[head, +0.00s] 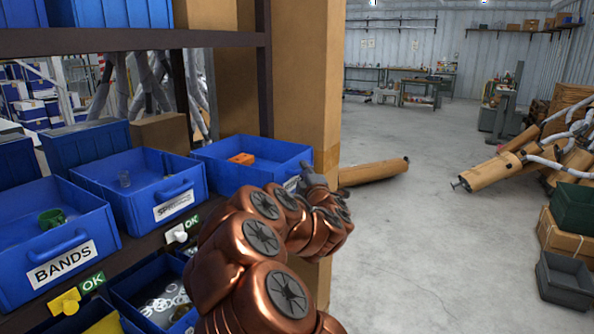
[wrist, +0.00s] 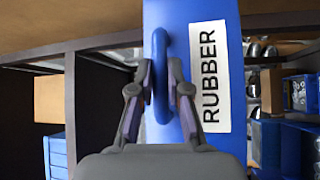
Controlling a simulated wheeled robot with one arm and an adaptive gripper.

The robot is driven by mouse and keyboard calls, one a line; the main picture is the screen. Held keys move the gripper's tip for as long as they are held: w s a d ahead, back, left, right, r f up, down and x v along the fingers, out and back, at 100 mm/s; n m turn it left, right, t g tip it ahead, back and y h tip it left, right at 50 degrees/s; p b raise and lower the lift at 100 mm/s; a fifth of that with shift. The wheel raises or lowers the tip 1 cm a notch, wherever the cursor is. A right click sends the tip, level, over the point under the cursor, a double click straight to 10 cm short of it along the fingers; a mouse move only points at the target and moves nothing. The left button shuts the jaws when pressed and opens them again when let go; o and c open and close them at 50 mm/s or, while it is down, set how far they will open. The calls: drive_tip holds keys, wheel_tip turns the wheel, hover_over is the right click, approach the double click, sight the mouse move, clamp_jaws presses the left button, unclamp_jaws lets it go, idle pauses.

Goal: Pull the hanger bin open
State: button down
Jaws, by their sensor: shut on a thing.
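A blue bin (head: 225,172) with an orange item (head: 242,158) inside sits at the right end of the shelf row, beside a tan post. In the wrist view the blue bin front (wrist: 200,150) fills the middle and carries a white label (wrist: 210,75) reading RUBBER. No label reading hanger shows. My gripper (head: 306,182) is at this bin's front in the head view. In the wrist view my gripper (wrist: 160,85) is shut on the bin's blue loop handle (wrist: 160,50), with a finger on each side of it.
Blue bins labelled BANDS (head: 35,255) and, partly legible, springs (head: 125,190) stand to the left on the same shelf. More bins (head: 160,290) with rings lie below. A tan post (head: 318,90) rises behind my gripper. Open concrete floor (head: 400,230) and a muffler (head: 372,172) lie right.

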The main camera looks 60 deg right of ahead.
drive_tip(key=shift+s+f, duration=0.1)
drive_tip(key=shift+s, duration=0.4)
drive_tip(key=c, duration=1.1)
unclamp_jaws()
drive_tip(key=shift+c, duration=0.2)
drive_tip(key=r+v, duration=0.1)
drive_tip(key=v, duration=0.6)
drive_tip(key=shift+f, duration=0.4)
drive_tip(key=shift+s+a, duration=0.1)
drive_tip(key=shift+a, duration=0.1)
